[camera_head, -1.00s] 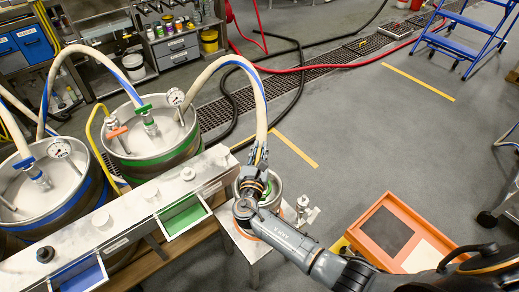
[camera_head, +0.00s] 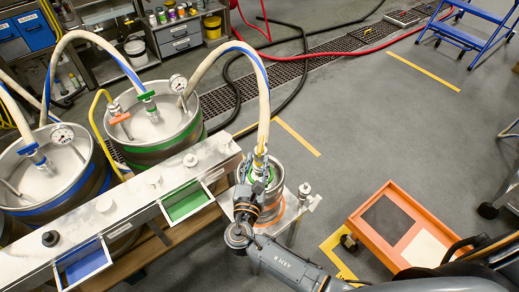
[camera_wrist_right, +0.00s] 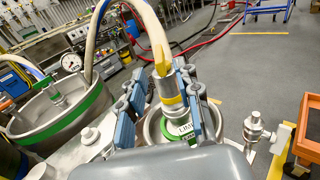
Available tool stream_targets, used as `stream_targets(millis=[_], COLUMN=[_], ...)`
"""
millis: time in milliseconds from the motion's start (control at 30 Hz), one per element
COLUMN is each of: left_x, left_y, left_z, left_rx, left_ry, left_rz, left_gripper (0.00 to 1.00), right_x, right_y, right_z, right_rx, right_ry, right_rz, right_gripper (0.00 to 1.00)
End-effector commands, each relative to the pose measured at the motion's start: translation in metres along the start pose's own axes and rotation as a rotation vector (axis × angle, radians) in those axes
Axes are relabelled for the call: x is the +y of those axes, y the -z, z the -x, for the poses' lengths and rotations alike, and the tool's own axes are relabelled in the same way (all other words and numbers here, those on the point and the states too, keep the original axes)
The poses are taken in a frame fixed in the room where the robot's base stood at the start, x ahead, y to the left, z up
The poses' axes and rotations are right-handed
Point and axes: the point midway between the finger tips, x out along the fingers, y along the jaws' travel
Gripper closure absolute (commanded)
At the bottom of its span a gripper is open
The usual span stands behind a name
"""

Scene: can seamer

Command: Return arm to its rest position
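My right gripper (camera_head: 256,178) is at a small steel keg (camera_head: 287,190) beside the metal bench. A pale hose with a blue stripe (camera_head: 263,100) comes down to a metal coupler on top of this keg. In the right wrist view my gripper (camera_wrist_right: 160,82) has its two blue-grey fingers spread, one on each side of the coupler (camera_wrist_right: 169,96). There seems to be a gap on the left side; contact on the right side cannot be told. A green tag with lettering (camera_wrist_right: 188,130) sits below the coupler. My left gripper is not in view.
Two large kegs, one with a green band (camera_head: 155,125) and one with a blue band (camera_head: 45,175), stand behind the metal bench (camera_head: 105,205). A metal fitting (camera_head: 305,190) stands right of the small keg. Open floor (camera_head: 370,130) lies behind.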

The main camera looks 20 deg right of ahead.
Motion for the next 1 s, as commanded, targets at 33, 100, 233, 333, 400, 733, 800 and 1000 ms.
stream_targets(millis=[33, 100, 233, 333, 400, 733, 800, 1000], left_x=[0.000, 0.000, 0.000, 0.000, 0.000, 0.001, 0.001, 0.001], left_y=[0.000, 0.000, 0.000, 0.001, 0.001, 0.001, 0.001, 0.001], left_z=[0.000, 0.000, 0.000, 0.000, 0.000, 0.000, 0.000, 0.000], left_rx=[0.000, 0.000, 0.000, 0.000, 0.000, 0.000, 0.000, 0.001], left_ry=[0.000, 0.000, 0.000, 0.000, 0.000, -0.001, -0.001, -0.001], left_rz=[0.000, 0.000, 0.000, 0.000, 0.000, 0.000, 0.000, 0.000], left_gripper=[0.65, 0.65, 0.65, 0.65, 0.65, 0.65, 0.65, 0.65], right_x=[0.000, 0.000, 0.000, 0.000, 0.000, -0.002, -0.011, -0.085], right_y=[0.000, 0.000, -0.001, -0.001, -0.001, 0.000, 0.004, 0.041], right_z=[0.006, 0.011, 0.015, 0.015, 0.015, 0.015, 0.016, 0.036], right_rx=[0.001, 0.001, 0.000, -0.001, -0.001, 0.007, 0.040, 0.297], right_ry=[-0.001, 0.000, 0.001, 0.001, 0.001, 0.006, 0.032, 0.309], right_rz=[-0.001, -0.001, -0.001, -0.001, -0.001, -0.013, -0.075, -0.631], right_gripper=[0.67, 0.67, 0.67, 0.67, 0.67, 0.67, 0.67, 0.67])
